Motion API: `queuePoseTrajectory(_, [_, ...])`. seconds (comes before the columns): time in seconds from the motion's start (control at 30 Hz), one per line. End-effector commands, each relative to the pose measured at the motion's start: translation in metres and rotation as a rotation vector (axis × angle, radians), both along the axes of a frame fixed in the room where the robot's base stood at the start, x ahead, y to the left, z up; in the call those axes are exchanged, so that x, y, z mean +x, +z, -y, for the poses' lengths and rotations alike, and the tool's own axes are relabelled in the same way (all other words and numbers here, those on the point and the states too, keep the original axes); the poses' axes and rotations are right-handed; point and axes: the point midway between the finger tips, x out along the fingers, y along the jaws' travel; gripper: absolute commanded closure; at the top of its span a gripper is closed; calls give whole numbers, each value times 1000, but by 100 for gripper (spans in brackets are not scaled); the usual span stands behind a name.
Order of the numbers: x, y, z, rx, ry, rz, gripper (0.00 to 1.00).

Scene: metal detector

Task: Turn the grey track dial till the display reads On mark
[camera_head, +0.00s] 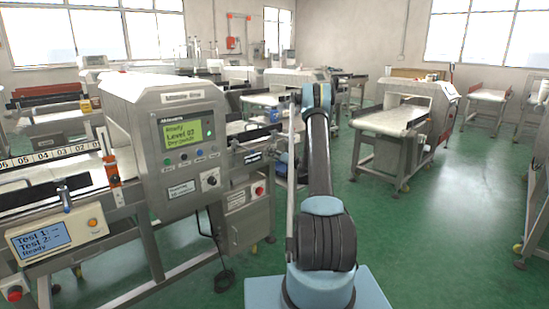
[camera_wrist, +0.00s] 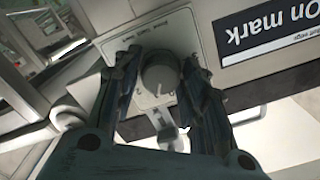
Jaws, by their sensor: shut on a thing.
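In the wrist view, the grey track dial (camera_wrist: 160,78) is a round knob on a pale plate (camera_wrist: 132,36) with small printed marks. My gripper (camera_wrist: 160,66) has one finger on each side of the dial and is shut on it. The fingers hide parts of the plate. The dark display (camera_wrist: 265,32) at the upper right shows upside down and reads "On mark" in white letters. In the head view, a small dark panel (camera_head: 254,157) on the machine's right side is too small to read, and my gripper and the dial are hidden behind my arm.
The metal detector (camera_head: 180,110) stands left of my arm, with a green screen (camera_head: 184,132) reading Ready, Level 03. A test box (camera_head: 58,238) sits at its front left. Another conveyor machine (camera_head: 395,122) stands at the right. The green floor (camera_head: 440,230) is clear at right.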

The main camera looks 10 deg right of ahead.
Motion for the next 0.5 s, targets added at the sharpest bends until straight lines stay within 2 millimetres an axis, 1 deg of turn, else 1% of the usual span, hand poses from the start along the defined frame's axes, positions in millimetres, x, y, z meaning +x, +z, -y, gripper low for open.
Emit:
queuePoseTrajectory(0.03, [2,-1,5,11,-10,-10,85])
queuePoseTrajectory(0.5, [2,-1,5,48,-11,-37,85])
